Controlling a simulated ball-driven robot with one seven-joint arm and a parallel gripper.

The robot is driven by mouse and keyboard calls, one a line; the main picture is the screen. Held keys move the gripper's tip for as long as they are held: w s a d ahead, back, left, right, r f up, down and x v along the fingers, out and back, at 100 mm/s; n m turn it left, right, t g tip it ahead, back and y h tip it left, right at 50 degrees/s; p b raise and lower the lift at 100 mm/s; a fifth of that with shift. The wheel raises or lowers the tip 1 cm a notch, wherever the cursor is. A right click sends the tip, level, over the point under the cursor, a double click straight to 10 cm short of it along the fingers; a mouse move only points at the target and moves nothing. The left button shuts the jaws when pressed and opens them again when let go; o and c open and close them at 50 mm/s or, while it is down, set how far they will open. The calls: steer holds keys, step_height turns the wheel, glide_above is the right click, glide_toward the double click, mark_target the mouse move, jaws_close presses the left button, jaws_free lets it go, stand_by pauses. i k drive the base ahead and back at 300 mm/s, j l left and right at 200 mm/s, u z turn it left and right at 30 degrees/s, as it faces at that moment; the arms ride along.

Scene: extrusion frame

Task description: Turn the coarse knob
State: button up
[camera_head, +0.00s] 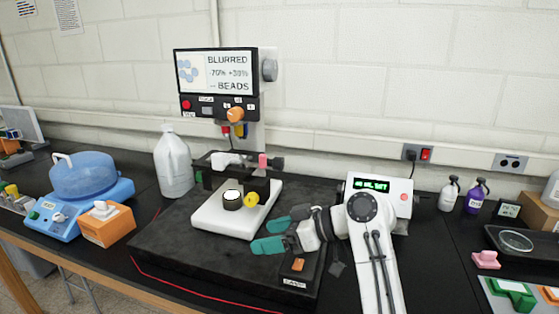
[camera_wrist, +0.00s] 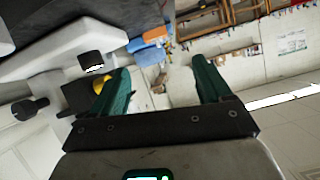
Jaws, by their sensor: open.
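A white-based, microscope-like instrument (camera_head: 215,217) stands on a dark slab. A yellow knob (camera_head: 252,199) sits on its right side beside a black round part (camera_head: 232,201) with a white top. I cannot tell for certain which part is the coarse knob. My gripper (camera_head: 268,234) has green fingers, spread open and empty, just right of and in front of the white base, apart from the yellow knob. In the wrist view, the yellow knob (camera_wrist: 99,86) shows left of the left finger, partly hidden by it, outside the gap between the fingers (camera_wrist: 160,66).
A screen (camera_head: 217,73) behind reads "BLURRED" and "BEADS", with an orange knob (camera_head: 235,114) below. A white jug (camera_head: 173,163) stands behind left. An orange box (camera_head: 107,223) and a blue device (camera_head: 85,190) are at left. The slab's (camera_head: 180,262) front is mostly clear.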

mark_target(278, 163)
steer(key=i+l, duration=0.2)
steer(key=i, duration=0.2)
steer(key=i+l, duration=0.2)
steer(key=i, duration=0.15)
steer(key=i+l, duration=0.25)
steer(key=i, duration=0.15)
